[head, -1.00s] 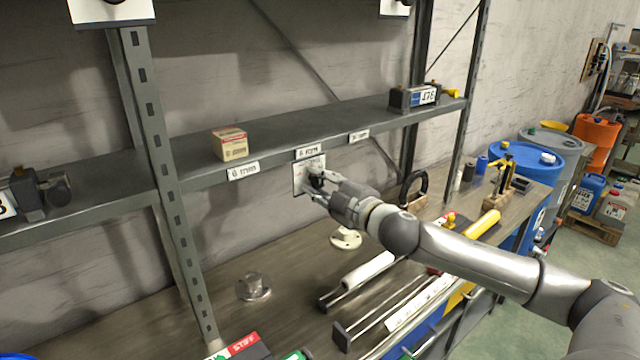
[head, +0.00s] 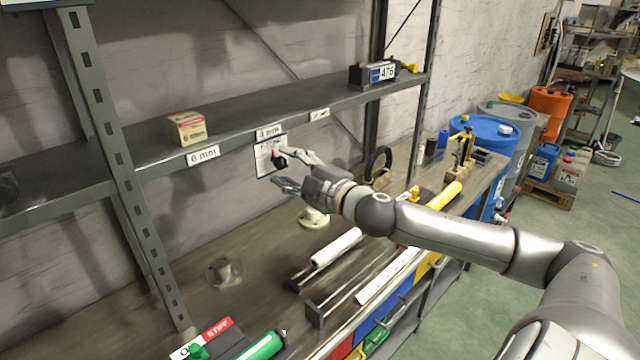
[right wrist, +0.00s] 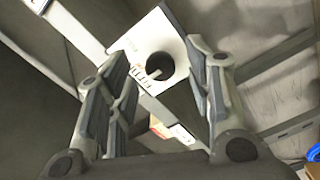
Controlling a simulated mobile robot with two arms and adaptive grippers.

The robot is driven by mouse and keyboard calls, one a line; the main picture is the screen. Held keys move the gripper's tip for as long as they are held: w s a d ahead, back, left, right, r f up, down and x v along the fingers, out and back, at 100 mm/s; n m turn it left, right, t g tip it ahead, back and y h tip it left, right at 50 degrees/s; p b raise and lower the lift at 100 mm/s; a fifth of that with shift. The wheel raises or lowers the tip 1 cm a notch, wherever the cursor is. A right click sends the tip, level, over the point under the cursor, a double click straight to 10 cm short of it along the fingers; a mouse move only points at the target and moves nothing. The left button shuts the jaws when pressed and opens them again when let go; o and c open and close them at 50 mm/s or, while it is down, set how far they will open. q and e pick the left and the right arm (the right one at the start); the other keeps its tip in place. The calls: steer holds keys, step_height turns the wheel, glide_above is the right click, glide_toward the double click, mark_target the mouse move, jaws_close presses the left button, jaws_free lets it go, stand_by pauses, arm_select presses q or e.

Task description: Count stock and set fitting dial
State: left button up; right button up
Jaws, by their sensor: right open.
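The dial is a white plate (head: 264,160) with a black round knob (head: 280,158) and a small red mark, below the shelf's front edge. My right gripper (head: 282,168) is open and empty, its fingers just in front of the knob. In the right wrist view the plate (right wrist: 128,40) and knob (right wrist: 160,67) show between the spread fingers (right wrist: 160,52), apart from both. One small carton (head: 187,128) stands on the shelf (head: 235,112) above the "6 mm" label (head: 202,156). Two more labels, the middle one (head: 268,131) and right one (head: 320,114), have bare shelf above them. My left gripper is out of view.
A dark case marked 478 (head: 374,74) sits at the shelf's right end. A steel upright (head: 125,170) stands left of the dial. The workbench (head: 180,265) below holds a round flange (head: 224,271), a white roll (head: 336,246) and a black ring (head: 379,162).

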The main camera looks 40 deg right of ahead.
steer(key=s, duration=0.9)
steer(key=shift+s+d, duration=0.2)
steer(key=shift+d, duration=0.15)
stand_by(0.3)
stand_by(0.5)
